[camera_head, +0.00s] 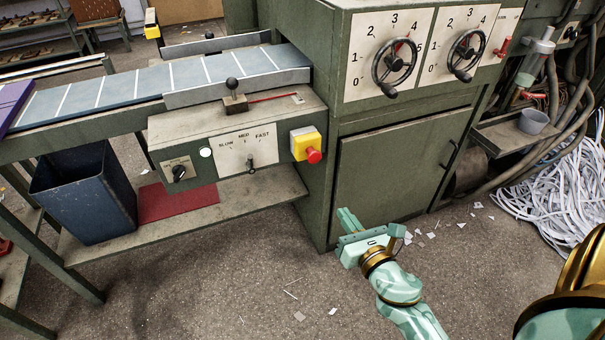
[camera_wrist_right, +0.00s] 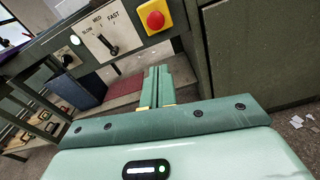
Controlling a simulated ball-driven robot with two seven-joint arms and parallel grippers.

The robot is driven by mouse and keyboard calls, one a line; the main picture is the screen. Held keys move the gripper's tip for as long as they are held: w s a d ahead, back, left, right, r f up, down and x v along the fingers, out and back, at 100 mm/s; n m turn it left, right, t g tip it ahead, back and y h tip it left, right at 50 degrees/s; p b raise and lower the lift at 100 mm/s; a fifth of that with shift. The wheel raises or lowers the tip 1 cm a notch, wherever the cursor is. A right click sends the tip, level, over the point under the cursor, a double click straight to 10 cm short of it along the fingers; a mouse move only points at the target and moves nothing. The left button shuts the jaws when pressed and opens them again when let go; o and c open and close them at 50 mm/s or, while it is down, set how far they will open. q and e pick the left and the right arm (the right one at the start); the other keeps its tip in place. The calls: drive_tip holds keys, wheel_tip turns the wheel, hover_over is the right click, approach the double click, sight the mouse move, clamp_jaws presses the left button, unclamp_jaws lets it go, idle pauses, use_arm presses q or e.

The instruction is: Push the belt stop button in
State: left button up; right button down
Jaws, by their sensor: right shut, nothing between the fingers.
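The belt stop button is a red mushroom button (camera_head: 313,155) on a yellow box (camera_head: 304,142) at the right end of the control panel under the belt. In the right wrist view the red button (camera_wrist_right: 155,19) shows on its yellow box near the top, beyond the fingers. My right gripper (camera_head: 345,220) is shut and empty, below and to the right of the button in the head view, in front of the green cabinet. Its fingers (camera_wrist_right: 156,86) lie together and point toward the machine, apart from the button. My left gripper is not in view.
The panel carries a speed lever (camera_head: 250,163), a black knob (camera_head: 179,172) and a white lamp (camera_head: 206,152). A blue bin (camera_head: 85,195) and a red mat (camera_head: 177,202) are on the lower shelf. The green cabinet (camera_head: 395,165) stands to the right. Open floor lies in front.

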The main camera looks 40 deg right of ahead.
sight(315, 160)
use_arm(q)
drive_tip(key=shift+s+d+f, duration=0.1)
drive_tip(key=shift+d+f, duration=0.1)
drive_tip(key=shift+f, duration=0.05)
use_arm(e)
drive_tip(key=shift+w+d+r+n+t, duration=0.2)
drive_tip(key=shift+r+n, duration=0.25)
drive_tip(key=shift+r, duration=0.15)
drive_tip(key=shift+w+d+r+n+t, duration=0.2)
drive_tip(key=shift+r+n, duration=0.25)
drive_tip(key=shift+r, duration=0.15)
